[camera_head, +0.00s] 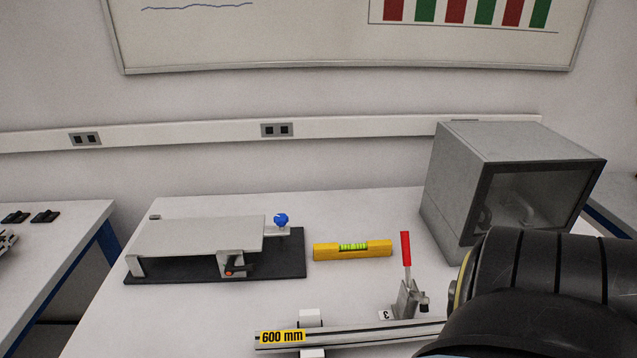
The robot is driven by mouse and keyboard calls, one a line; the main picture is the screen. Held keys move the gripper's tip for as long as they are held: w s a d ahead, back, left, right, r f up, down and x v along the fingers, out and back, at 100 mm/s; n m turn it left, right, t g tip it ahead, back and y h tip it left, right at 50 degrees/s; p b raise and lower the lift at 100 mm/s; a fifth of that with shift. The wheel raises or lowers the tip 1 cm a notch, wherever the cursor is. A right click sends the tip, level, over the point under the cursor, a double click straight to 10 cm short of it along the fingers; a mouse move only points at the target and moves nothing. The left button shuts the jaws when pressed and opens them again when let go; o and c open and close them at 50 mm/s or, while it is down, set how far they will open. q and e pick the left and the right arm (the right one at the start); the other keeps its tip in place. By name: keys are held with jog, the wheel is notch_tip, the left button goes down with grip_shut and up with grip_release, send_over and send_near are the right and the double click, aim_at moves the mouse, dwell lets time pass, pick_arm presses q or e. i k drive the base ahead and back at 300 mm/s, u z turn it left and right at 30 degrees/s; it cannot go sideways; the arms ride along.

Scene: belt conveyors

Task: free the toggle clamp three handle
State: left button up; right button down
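The toggle clamp three (407,299) stands on the white table, right of centre, with a small tag reading 3 at its base. Its red handle (406,248) points up, nearly upright with a slight lean. My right arm, dark and rounded, fills the lower right corner close to the clamp. Its gripper is out of the picture. My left gripper is also not in view. I see nothing gripping the red handle. The foot of the clamp is partly hidden behind the rail.
A metal rail (350,337) labelled 600 mm lies in front of the clamp. A yellow spirit level (352,250) lies behind it to the left. A fixture on a black base (200,271) stands further left. A grey box (450,190) with a dark window stands back right.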

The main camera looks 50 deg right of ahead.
aim_at(404, 235)
jog(key=u, duration=0.75)
jog(key=k, duration=0.8)
jog(key=z, duration=1)
